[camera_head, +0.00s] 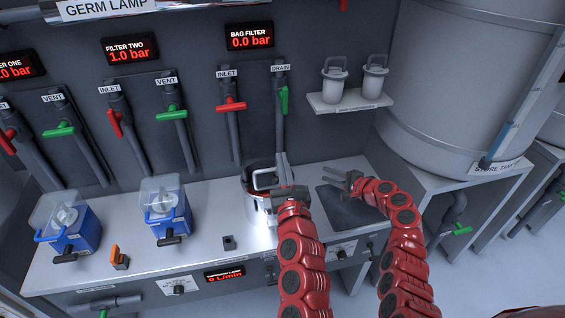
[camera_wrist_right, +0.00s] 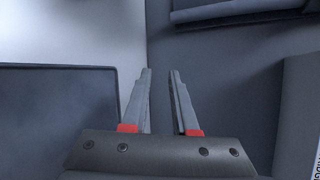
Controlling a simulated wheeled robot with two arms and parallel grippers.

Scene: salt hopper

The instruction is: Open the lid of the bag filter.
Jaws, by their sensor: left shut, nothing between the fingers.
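The bag filter (camera_head: 257,215) is a shiny metal canister standing on the bench below the BAG FILTER display (camera_head: 250,37). A dark opening or rim shows near its top, with a looped metal handle or clamp (camera_head: 264,180) there. My left gripper (camera_head: 282,160) is at the top right of the canister, its fingers shut and empty. It hides part of the top, so I cannot tell how far the lid is open or whether the gripper touches it. My right gripper (camera_head: 344,178) is to the right, above a dark mat (camera_head: 345,208). It also shows in the right wrist view (camera_wrist_right: 161,72), partly open and empty.
A red INLET handle (camera_head: 231,105) and a green DRAIN handle (camera_head: 284,100) are on the wall pipes behind. Two canisters stand on a wall shelf (camera_head: 350,104). Two blue filter units (camera_head: 163,223) stand to the left. A large grey tank (camera_head: 460,90) is at the right.

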